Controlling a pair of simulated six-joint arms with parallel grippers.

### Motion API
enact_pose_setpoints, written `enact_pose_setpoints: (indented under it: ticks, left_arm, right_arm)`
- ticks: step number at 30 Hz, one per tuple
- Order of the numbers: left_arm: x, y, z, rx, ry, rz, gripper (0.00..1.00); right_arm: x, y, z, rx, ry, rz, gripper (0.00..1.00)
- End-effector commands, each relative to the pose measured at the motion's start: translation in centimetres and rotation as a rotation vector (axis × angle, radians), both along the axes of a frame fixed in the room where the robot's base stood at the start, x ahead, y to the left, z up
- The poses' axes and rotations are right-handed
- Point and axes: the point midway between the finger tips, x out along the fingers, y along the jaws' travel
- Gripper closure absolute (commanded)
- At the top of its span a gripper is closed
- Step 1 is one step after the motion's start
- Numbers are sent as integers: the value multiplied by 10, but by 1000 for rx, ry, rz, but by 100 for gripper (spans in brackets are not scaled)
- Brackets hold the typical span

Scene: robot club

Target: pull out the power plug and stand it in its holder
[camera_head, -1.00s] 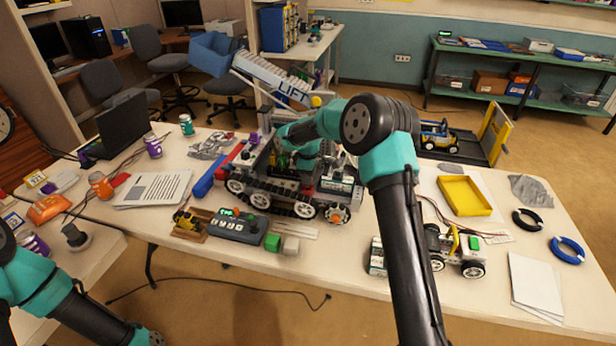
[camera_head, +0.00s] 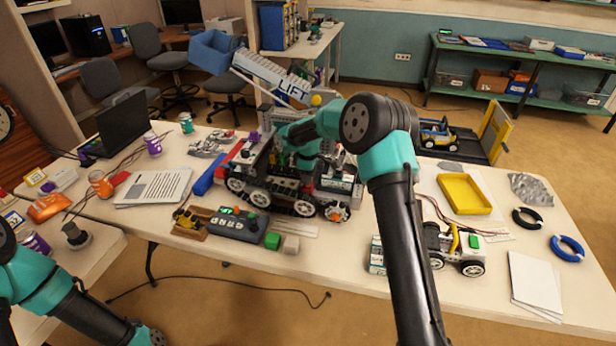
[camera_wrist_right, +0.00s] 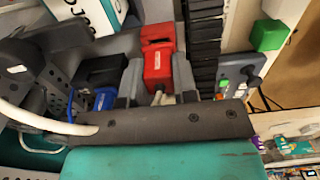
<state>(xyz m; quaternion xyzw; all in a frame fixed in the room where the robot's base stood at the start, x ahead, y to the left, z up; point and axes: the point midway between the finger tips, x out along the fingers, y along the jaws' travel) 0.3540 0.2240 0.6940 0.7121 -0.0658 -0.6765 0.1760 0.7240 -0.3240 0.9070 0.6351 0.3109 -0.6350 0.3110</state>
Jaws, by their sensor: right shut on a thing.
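The red power plug (camera_wrist_right: 158,66) shows in the right wrist view, with pale leads at its near end. My right gripper (camera_wrist_right: 158,78) is shut on it, one grey finger on each side. In the head view the right gripper (camera_head: 284,160) is down inside the grey wheeled robot (camera_head: 262,198) on the table; my arm and the robot's frame hide much of it. I cannot tell whether the plug is still seated. I cannot make out the holder with certainty. My left gripper is not in view; only part of my left arm shows at the lower left.
A black box (camera_wrist_right: 104,72) and a blue connector (camera_wrist_right: 104,98) sit close beside the gripper. A white cable (camera_wrist_right: 40,121) runs near it. A control box (camera_head: 239,224) and green cube (camera_head: 272,241) lie in front of the robot. A lift arm (camera_head: 270,78) rises behind it.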

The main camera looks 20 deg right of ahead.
Motion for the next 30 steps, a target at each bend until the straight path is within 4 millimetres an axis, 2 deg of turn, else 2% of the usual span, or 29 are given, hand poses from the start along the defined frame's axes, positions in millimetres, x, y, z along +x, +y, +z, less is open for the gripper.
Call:
enact_pose_setpoints:
  ticks: [30]
  left_arm:
    - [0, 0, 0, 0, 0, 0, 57]
  right_arm:
    - [0, 0, -7, 1, 1, 0, 100]
